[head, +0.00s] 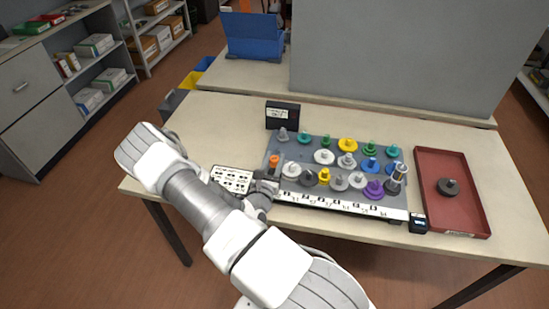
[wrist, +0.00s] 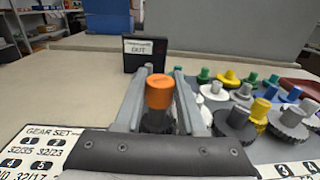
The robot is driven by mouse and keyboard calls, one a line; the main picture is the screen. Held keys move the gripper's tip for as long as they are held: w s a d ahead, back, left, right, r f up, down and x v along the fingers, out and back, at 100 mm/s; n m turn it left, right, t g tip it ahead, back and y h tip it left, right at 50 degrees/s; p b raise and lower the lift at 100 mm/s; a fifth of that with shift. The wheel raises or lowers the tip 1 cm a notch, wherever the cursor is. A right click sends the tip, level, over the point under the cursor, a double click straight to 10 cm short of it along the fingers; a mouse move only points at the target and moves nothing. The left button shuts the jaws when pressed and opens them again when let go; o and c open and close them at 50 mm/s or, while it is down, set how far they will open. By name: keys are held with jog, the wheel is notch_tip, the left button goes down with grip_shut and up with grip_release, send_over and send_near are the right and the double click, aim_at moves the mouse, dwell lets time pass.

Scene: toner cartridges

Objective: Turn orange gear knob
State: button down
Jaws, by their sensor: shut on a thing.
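The orange gear knob (head: 274,159) stands upright at the left end of the grey gear board (head: 345,200). In the wrist view the orange knob (wrist: 159,92) has a dark lower part and sits between my two fingers. My gripper (wrist: 163,78) is shut on it, with one finger on each side. In the head view my gripper (head: 269,180) reaches the knob from the front left, and the wrist hides part of the board's edge. The knob's base is partly hidden by the gripper body.
Several coloured gears fill the board right of the knob, including a yellow gear (head: 347,145) and a purple gear (head: 373,189). A black display box (head: 282,115) stands behind. A gear-set card (head: 231,179) lies left. A red tray (head: 462,226) holds a dark gear (head: 448,187).

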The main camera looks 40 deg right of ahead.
jog(key=shift+n+t+y, duration=0.4)
jog(key=shift+t, duration=0.1)
jog(key=c, duration=0.5)
grip_release()
